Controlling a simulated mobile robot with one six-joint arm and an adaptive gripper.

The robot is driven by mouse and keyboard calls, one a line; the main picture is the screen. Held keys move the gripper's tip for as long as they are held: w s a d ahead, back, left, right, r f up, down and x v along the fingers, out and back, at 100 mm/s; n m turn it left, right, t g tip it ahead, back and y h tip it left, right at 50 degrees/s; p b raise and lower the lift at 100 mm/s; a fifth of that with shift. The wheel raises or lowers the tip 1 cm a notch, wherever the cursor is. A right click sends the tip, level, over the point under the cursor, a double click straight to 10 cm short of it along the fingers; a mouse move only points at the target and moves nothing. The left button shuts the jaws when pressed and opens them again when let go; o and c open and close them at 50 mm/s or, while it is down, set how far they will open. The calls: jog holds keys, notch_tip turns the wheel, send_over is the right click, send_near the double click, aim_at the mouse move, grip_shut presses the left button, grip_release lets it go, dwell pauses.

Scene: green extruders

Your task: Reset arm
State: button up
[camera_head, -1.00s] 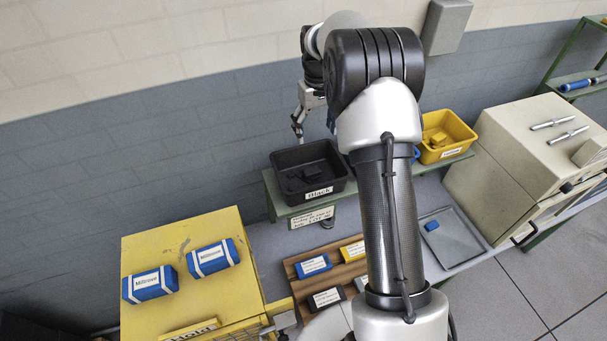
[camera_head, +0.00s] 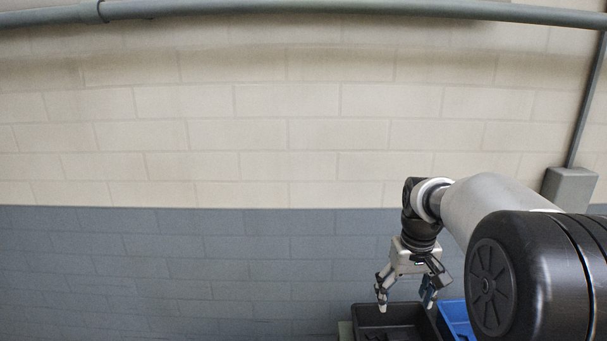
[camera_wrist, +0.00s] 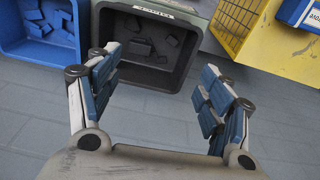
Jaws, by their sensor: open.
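My gripper (camera_head: 406,299) is open and empty. In the head view it points down above the black bin (camera_head: 372,316), whose lower part is cut off by the frame edge. In the wrist view my gripper (camera_wrist: 160,98) has its two blue-padded fingers spread wide. The black bin (camera_wrist: 186,84) lies beyond the fingertips there, with several dark pieces inside. I cannot tell the exact gap between fingertips and bin.
A blue bin (camera_wrist: 28,51) with blue pieces stands left of the black bin; its edge also shows in the head view (camera_head: 455,318). A brick wall (camera_head: 200,150) fills the background.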

jog(key=s+a+f+t+b, duration=0.1)
jog(key=s+a+f+b, duration=0.15)
jog(key=s+b, duration=0.35)
jog(key=s+a+f+t+b, duration=0.1)
jog(key=s+a+f+b, duration=0.2)
jog(key=s, duration=0.5)
jog(key=s+a+f+t+b, duration=0.1)
jog(key=s+a+f+b, duration=0.1)
jog(key=s+f+b, duration=0.9)
jog(key=s+f, duration=0.1)
jog(key=s, duration=0.4)
jog(key=shift+a+f+b, duration=0.3)
jog(key=shift+f+b, duration=0.1)
jog(key=shift+w, duration=0.1)
